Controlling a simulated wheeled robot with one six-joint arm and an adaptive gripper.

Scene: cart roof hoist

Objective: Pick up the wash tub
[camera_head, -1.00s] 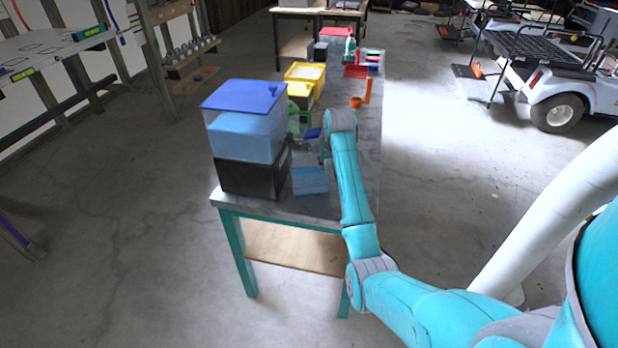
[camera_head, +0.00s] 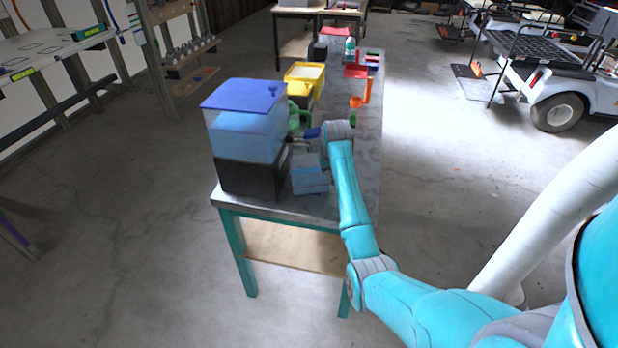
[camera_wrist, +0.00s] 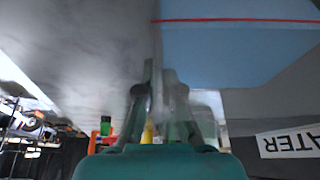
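I cannot tell for certain which thing is the wash tub. A yellow open-topped tub (camera_head: 305,73) stands on the bench's left side, farther back, and looks most like one. My gripper (camera_wrist: 160,95) is near the bench's front part, beside a light blue box (camera_head: 310,181). In the head view my arm mostly hides the gripper.
A blue-lidded clear container (camera_head: 247,125) on a black base (camera_head: 250,177) stands at the bench's front left. A green jug (camera_head: 300,118), an orange dipper (camera_head: 361,97) and a red bin (camera_head: 335,35) stand farther back.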

